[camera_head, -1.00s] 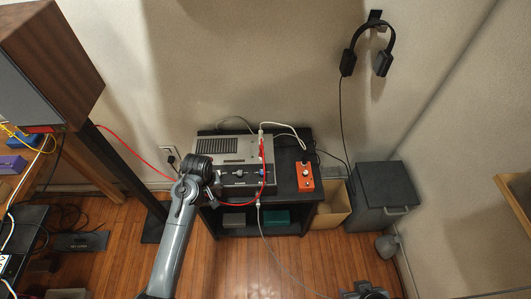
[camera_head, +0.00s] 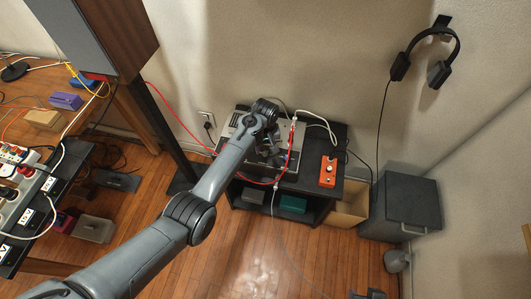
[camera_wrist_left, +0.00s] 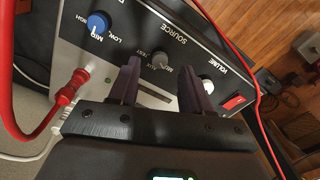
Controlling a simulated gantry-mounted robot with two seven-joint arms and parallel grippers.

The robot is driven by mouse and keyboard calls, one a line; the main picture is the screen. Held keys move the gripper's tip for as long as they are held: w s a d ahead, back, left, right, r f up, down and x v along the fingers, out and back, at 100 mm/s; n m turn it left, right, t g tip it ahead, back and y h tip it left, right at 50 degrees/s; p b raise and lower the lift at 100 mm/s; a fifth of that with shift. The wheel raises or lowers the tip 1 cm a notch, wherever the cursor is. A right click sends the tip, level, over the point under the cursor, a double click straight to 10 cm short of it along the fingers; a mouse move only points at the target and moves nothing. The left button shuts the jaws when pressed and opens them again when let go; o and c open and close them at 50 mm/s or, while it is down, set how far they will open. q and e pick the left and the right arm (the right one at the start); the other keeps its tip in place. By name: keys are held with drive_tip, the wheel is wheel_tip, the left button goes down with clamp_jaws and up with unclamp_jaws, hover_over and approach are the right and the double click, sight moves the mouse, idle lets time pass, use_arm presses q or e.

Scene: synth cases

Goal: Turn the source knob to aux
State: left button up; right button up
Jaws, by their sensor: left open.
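The grey device (camera_head: 233,124) with the knobs stands on a black stand, partly hidden by my left arm in the head view. In the left wrist view its panel (camera_wrist_left: 130,30) appears upside down. The grey source knob (camera_wrist_left: 158,59) sits between my open left fingers (camera_wrist_left: 158,64), with a gap on each side. The small print around it reads poorly, so I cannot tell where its pointer stands. My left gripper also shows over the device front in the head view (camera_head: 270,154). My right gripper is not clearly in view.
A blue knob (camera_wrist_left: 97,24), the volume knob (camera_wrist_left: 207,86) and a red switch (camera_wrist_left: 233,101) flank the source knob. A red plug (camera_wrist_left: 66,92) and cable are close to the left finger. An orange box (camera_head: 328,171) stands beside the device.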

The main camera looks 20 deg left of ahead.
sight(265, 153)
use_arm(q)
drive_tip(key=shift+f+b, duration=0.5)
drive_tip(key=shift+f, duration=1.1)
clamp_jaws()
